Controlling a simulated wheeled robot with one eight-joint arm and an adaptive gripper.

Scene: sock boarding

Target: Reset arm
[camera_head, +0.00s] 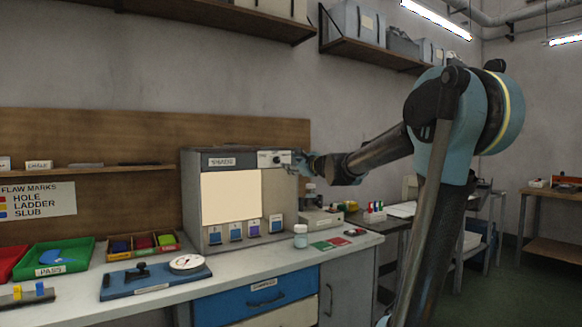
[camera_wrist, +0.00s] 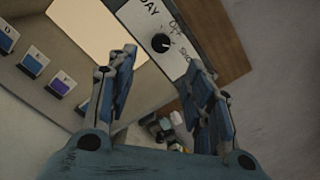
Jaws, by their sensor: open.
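My gripper (camera_wrist: 160,95) is open and empty in the wrist view, its two blue fingers spread apart. Beyond the fingertips is the light box's black knob (camera_wrist: 160,42), on a pale panel marked "DAY" and "OFF". In the head view my gripper (camera_head: 300,162) is small, at the right end of the light box (camera_head: 190,200), close to the knob panel (camera_head: 268,158). I cannot tell from the head view whether it touches the box. My arm reaches in from the right, bent at the elbow. The box's window is lit a warm cream.
The bench (camera_head: 225,283) holds a green tray (camera_head: 85,262), a blue board (camera_head: 120,285) with a round white dial (camera_head: 187,263), and a small jar (camera_head: 300,237). Wall shelves (camera_head: 375,54) hang above. Open floor (camera_head: 545,262) shows at the right.

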